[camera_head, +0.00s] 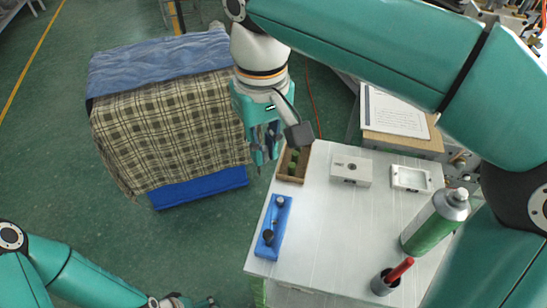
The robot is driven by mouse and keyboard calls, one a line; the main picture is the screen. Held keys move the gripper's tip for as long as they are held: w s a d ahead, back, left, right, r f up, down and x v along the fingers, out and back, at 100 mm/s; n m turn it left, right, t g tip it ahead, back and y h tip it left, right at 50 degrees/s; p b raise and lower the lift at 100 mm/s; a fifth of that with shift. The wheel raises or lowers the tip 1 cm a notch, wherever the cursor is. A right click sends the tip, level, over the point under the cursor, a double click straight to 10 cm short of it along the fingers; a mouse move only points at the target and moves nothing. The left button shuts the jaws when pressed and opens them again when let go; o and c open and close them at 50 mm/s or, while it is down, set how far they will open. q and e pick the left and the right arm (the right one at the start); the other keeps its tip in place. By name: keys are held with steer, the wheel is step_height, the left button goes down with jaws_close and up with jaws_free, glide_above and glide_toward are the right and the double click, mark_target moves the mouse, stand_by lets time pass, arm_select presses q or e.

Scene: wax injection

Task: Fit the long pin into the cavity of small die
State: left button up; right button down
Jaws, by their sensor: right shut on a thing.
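My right gripper (265,158) hangs at the left edge of the white table, beside a small brown wooden box (305,166) with green items in it. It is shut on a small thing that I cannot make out. A white block (340,176) with a round dark hole in its top lies at the table's back. A white piece (428,180) with a rectangular recess lies to its right. I cannot tell which is the small die. No long pin can be clearly told. My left gripper (188,301) is partly in view at the bottom edge, its opening unclear.
A blue holder (264,246) with dark tools lies at the white table's (330,235) left edge. A green spray can (428,232) and a dark cup (381,285) with a red-handled tool stand at the right. A plaid-covered stack (165,130) stands left. The table's middle is clear.

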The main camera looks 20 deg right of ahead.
steer(key=w+d+f+m+p, duration=0.1)
steer(key=w+d+f+m, duration=0.25)
steer(key=d, duration=0.55)
steer(key=w+d+f+m, duration=0.3)
steer(key=w+d+f, duration=0.15)
steer(key=d, duration=0.55)
steer(key=m+p, duration=0.2)
steer(key=m, duration=0.3)
glide_toward(407, 181)
steer(key=shift+w+d+r, duration=0.25)
steer(key=shift+d, duration=0.25)
steer(key=shift+f+b, duration=2.4)
steer(key=shift+f, duration=0.5)
steer(key=shift+f+b, duration=0.6)
steer(key=shift+f, duration=0.35)
steer(key=c, duration=1.1)
jaws_free()
steer(key=shift+r, duration=0.1)
